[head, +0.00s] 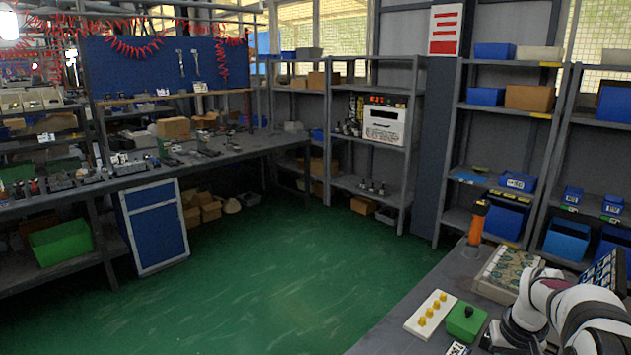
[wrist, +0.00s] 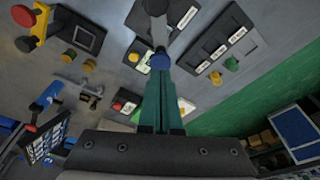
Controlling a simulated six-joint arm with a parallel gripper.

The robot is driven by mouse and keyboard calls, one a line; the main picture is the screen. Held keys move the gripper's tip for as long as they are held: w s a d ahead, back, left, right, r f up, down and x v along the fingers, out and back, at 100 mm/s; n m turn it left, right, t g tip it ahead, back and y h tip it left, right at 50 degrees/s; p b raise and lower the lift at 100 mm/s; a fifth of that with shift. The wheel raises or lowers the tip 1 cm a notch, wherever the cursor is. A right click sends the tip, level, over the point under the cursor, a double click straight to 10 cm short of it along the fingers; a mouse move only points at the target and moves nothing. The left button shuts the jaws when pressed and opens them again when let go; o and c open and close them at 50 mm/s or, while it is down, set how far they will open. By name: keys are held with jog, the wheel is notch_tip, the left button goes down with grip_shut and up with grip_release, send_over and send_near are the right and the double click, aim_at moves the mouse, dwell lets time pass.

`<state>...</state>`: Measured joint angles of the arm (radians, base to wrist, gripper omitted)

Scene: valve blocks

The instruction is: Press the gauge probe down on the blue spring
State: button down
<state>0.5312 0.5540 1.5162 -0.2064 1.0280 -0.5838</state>
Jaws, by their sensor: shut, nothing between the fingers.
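In the wrist view, my gripper (wrist: 160,72) has its two teal fingers together, with nothing seen between them. A round blue piece (wrist: 159,60) shows just beyond the fingertips, at the end of a grey post (wrist: 157,30). It may be the blue spring, but its coils cannot be made out. Whether the fingertips touch it cannot be told. No gauge probe can be clearly identified. In the head view my arm is at the lower right and its fingers are not visible.
In the head view, a white board with yellow knobs (head: 417,326) and a green box (head: 462,328) stand beside my arm.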

jog(key=shift+f, duration=1.3)
dwell(0.5)
dwell(1.3)
jog(key=shift+r, duration=1.35)
